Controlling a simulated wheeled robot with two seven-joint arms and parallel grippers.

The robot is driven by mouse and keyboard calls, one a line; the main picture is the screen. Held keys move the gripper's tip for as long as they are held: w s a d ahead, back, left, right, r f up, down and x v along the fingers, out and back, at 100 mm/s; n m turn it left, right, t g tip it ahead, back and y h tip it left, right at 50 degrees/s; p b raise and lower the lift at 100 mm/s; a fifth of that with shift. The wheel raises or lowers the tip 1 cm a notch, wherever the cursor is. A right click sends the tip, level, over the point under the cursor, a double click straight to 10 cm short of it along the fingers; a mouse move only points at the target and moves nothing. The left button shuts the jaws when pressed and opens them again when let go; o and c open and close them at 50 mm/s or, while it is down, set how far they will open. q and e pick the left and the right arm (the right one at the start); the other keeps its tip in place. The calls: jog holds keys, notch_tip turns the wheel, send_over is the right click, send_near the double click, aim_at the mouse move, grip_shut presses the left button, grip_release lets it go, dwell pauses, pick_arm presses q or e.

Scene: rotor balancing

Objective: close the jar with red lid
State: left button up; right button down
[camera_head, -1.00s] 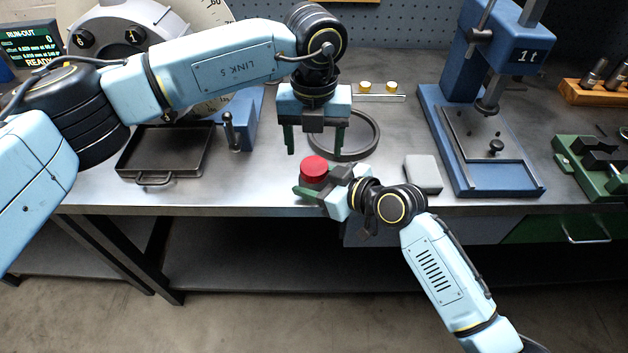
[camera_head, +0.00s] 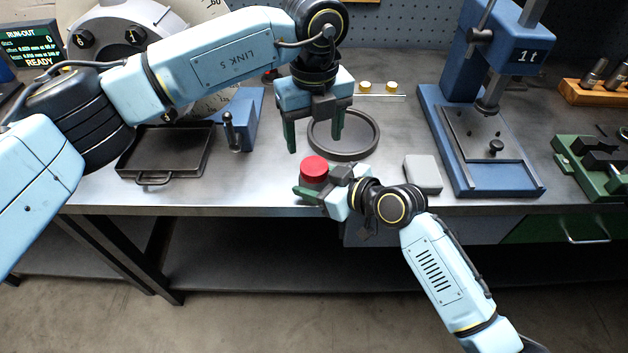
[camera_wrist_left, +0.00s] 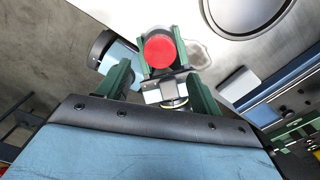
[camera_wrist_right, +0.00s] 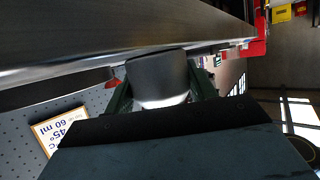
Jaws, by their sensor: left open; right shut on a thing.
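The jar's red lid (camera_head: 314,167) shows near the table's front edge, on top of the jar; it also shows in the left wrist view (camera_wrist_left: 159,50). I cannot tell whether the lid is screwed tight. My right gripper (camera_head: 318,190) is shut on the jar, whose grey body (camera_wrist_right: 158,78) shows between its fingers in the right wrist view. The jar body is mostly hidden in the head view. My left gripper (camera_head: 315,138) is open and empty, pointing down above and behind the lid, apart from it.
A dark ring (camera_head: 371,147) lies behind the left gripper. A black tray (camera_head: 196,172) is at left, a grey block (camera_head: 423,174) at right, and a blue press (camera_head: 455,170) beyond it. The table's front edge runs close by the jar.

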aim_at(314, 166)
pick_arm(q)
notch_tip(314, 166, down, 7)
jog(key=shift+r, duration=0.1)
dwell(0.4)
jog(key=c, duration=1)
jog(key=m, duration=0.3)
jog(key=o, duration=1.1)
jog(key=shift+c, duration=0.2)
